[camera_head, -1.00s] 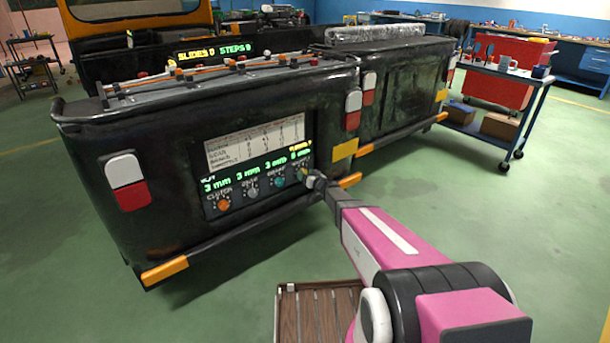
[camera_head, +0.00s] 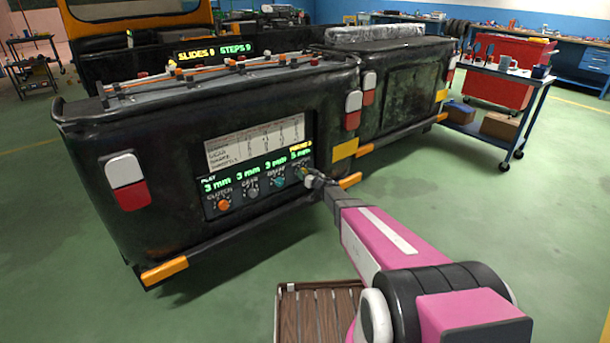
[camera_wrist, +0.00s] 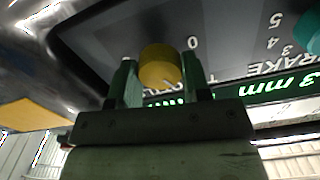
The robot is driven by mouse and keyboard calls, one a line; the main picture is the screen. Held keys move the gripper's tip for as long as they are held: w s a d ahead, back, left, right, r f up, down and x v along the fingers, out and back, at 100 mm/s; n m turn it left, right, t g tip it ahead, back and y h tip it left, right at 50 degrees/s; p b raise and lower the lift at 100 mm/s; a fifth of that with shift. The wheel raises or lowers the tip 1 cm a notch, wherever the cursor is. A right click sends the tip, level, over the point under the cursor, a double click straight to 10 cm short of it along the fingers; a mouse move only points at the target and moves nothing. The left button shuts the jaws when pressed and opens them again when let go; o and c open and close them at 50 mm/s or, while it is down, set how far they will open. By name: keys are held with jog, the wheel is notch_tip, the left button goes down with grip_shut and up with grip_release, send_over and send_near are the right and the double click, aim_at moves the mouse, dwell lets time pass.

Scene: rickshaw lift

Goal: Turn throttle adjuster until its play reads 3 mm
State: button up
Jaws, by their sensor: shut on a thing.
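The throttle adjuster is a round yellow knob (camera_wrist: 160,66) between my gripper's fingers (camera_wrist: 158,80) in the wrist view, where the panel appears upside down. My gripper (camera_head: 308,178) is shut on the knob at the right end of the panel in the head view, covering most of it. The throttle play readout (camera_head: 300,155) is small and blurred, and seems to show 5 mm in yellow. The clutch knob (camera_head: 224,205), gear knob (camera_head: 252,193) and brake knob (camera_head: 279,182) each have a green 3 mm readout above them.
A printed table (camera_head: 256,145) sits above the readouts on the black rear body (camera_head: 170,240). A sign (camera_head: 213,51) above shows slides and steps. A blue cart (camera_head: 500,75) and red cabinet (camera_head: 495,85) stand behind right. Green floor is open around the vehicle.

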jog(key=shift+s+n, duration=0.1)
jog(key=shift+n, duration=7.4)
jog(key=o, duration=0.9)
jog(key=v, duration=1)
jog(key=shift+s+d, duration=0.25)
jog(key=shift+s, duration=0.1)
